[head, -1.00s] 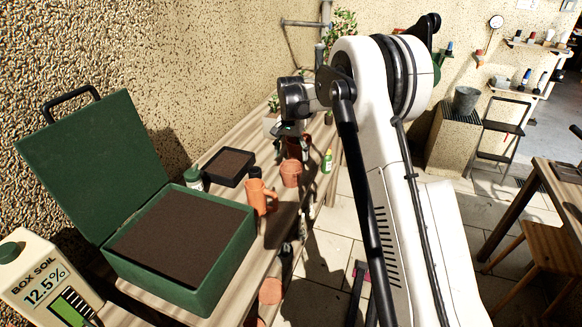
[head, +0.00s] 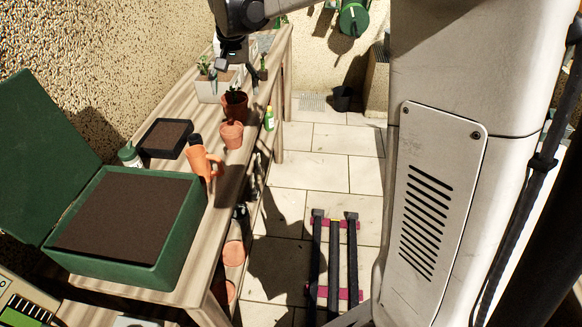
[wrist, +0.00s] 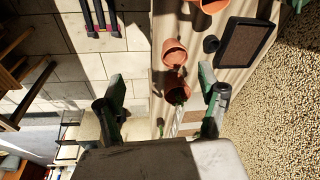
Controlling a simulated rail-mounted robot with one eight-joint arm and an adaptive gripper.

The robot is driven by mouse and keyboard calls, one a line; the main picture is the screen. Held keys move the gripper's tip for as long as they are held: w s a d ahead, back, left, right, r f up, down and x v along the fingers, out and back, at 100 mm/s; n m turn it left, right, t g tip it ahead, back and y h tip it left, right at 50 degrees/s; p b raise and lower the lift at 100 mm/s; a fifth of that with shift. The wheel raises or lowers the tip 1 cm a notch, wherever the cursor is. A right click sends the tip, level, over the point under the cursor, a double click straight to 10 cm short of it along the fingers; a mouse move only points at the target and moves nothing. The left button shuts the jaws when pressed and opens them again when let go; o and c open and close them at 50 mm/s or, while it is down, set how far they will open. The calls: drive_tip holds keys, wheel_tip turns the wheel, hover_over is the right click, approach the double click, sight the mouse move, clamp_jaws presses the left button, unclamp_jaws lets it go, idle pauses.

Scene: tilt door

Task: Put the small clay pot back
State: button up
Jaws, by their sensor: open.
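A small orange clay pot (head: 231,136) stands upright on the wooden bench (head: 178,96) in the head view, near its right edge. Just behind it stands a darker brown pot (head: 235,104). In the wrist view the small clay pot (wrist: 174,54) shows beyond the brown pot (wrist: 176,90). My gripper (wrist: 163,76) is open and empty, its fingers spread to both sides of the pots in that picture, and it touches neither visibly. In the head view it is near the top, partly shown, over the far part of the bench.
An orange jug (head: 203,162), a black soil tray (head: 166,138), a green-lidded jar (head: 130,155) and a green soil box (head: 128,225) crowd the near bench. A white planter (head: 210,90) and a green bottle (head: 269,119) stand farther back. Pots sit on a lower shelf.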

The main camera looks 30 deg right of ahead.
drive_tip(key=s+r+n+t, duration=0.1)
drive_tip(key=s+r, duration=0.3)
drive_tip(key=s, duration=0.6)
drive_tip(key=s+f+n+t, duration=0.1)
drive_tip(key=s+f+t, duration=0.1)
drive_tip(key=s, duration=0.9)
drive_tip(key=s+f+n+t, duration=0.1)
drive_tip(key=s+f+n, duration=0.1)
drive_tip(key=s, duration=0.9)
drive_tip(key=shift+f+t, duration=0.4)
drive_tip(key=shift+f, duration=0.35)
wheel_tip(320, 180, down, 4)
drive_tip(key=b, duration=0.3)
drive_tip(key=shift+r+b, duration=0.15)
drive_tip(key=shift+b, duration=0.2)
drive_tip(key=shift+c, duration=0.4)
